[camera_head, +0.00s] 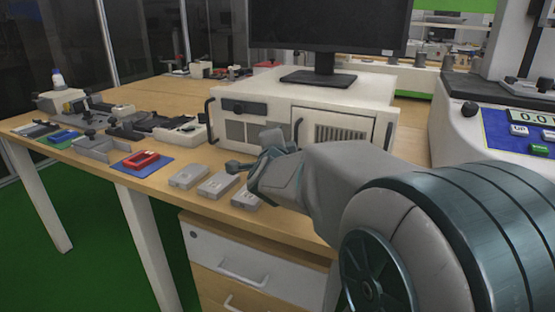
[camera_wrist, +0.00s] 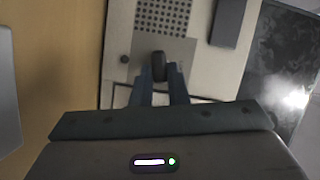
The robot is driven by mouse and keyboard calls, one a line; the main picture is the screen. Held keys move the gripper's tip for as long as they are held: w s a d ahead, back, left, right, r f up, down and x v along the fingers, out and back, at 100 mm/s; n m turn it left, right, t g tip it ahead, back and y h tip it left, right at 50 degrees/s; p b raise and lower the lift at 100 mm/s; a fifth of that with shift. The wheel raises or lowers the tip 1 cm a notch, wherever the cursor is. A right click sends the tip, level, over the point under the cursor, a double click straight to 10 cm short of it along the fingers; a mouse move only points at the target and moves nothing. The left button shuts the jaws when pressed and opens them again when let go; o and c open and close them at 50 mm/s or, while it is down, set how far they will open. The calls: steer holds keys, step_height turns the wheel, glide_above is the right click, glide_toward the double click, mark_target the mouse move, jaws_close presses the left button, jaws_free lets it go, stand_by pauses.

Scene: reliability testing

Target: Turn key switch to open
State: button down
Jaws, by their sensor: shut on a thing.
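My gripper (camera_head: 250,168) is in front of the white instrument case (camera_head: 300,97), above the bench. In the wrist view its two fingers (camera_wrist: 159,78) are closed on a small dark knob-like piece (camera_wrist: 158,63). The piece appears against a grey perforated panel on the case front. I cannot tell whether it is fixed to the panel or is the key switch. No open marking can be read. My arm hides the lower right of the case front in the head view.
A monitor (camera_head: 325,28) stands on the case. Grey boxes (camera_head: 190,177) and a red part (camera_head: 141,159) on a blue mat lie near the bench's front edge. A dark block (camera_wrist: 228,22) is on the case front. A white machine (camera_head: 470,140) stands at right.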

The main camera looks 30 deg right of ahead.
steer(key=shift+f+m+b, duration=0.15)
steer(key=shift+m+b, duration=0.45)
steer(key=shift+b, duration=0.85)
steer(key=c, duration=1.4)
jaws_free()
steer(key=shift+c, duration=0.2)
steer(key=shift+a, duration=0.1)
